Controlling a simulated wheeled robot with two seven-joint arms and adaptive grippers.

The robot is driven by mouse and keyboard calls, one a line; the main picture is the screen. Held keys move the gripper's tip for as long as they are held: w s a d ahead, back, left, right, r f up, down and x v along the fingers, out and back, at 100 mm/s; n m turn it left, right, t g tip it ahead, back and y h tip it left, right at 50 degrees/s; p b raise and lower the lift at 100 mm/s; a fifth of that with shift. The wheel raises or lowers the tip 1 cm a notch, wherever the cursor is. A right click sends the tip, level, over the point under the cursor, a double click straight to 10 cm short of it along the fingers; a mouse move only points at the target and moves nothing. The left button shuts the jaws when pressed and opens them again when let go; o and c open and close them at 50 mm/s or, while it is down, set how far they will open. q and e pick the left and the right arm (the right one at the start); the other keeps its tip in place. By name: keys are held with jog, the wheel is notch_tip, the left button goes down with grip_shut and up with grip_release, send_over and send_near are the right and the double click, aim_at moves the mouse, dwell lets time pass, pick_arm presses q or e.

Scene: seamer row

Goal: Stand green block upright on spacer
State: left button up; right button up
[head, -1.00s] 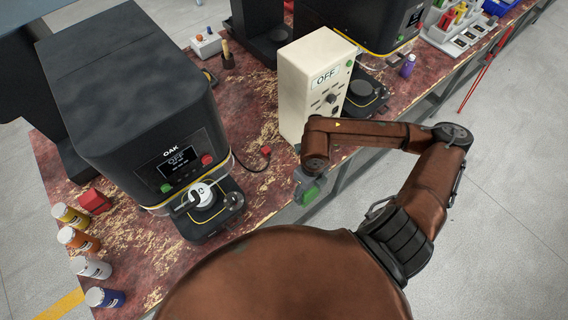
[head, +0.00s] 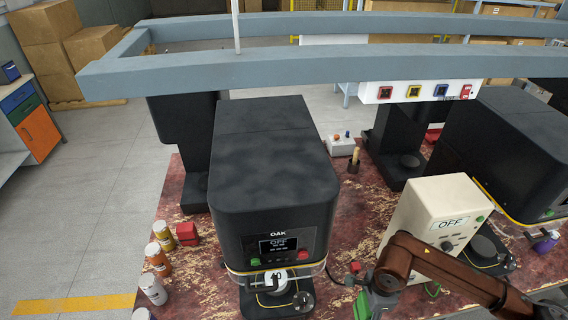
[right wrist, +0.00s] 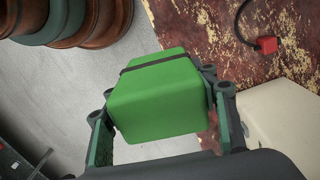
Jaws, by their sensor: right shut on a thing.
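The green block (right wrist: 158,98) fills the middle of the right wrist view, with a dark band across it. My right gripper (right wrist: 165,125) is shut on it, one finger on each side. In the head view the green block (head: 362,306) shows at the bottom edge, in my right gripper (head: 374,300), in front of the beige box and right of the OAK machine. The block is partly hidden there, and its tilt is hard to tell. I cannot pick out the spacer for certain. My left gripper is not in view.
The OAK machine (head: 275,170) stands on the worn red bench (head: 190,280), with a white round item (head: 279,281) at its front. A beige OFF box (head: 425,215) stands close to my right arm. Several small jars (head: 157,259) line the left edge. A grey rail (head: 300,65) crosses above.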

jog(key=w+a+r+n, duration=0.5)
jog(key=r+n, duration=0.1)
jog(key=n, duration=1.2)
jog(key=shift+w+a+n, duration=0.2)
jog(key=shift+w+n, duration=0.1)
jog(key=shift+w, duration=0.1)
jog(key=shift+a, duration=0.1)
